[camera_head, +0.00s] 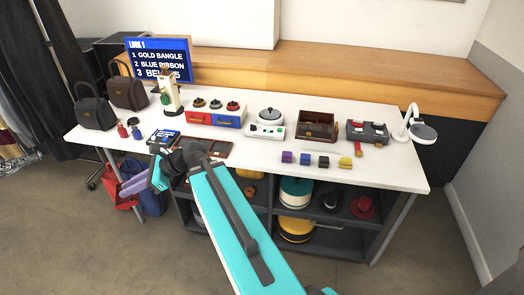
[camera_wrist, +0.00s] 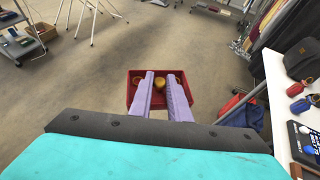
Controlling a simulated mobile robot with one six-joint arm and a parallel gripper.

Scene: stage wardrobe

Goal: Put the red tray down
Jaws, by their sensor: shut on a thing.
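In the wrist view the red tray (camera_wrist: 131,97) is at the tips of my gripper (camera_wrist: 165,76), whose two purple fingers are shut on it. The fingers cover its near middle part. A rounded orange-yellow thing (camera_wrist: 159,83) and smaller ring-like things show inside it. In the head view my gripper (camera_head: 138,184) is beside the table's front left, pointing down to the left. A red shape shows near it there; I cannot tell tray from bag.
The white table (camera_head: 350,172) carries handbags (camera_head: 95,112), a red-and-blue drawer box (camera_head: 216,117), a white appliance (camera_head: 266,130) and a lamp (camera_head: 423,132). Several coloured blocks stand at the front right. A blue bag (camera_head: 153,202) hangs low at the left. Open floor (camera_wrist: 120,50) lies beyond the tray.

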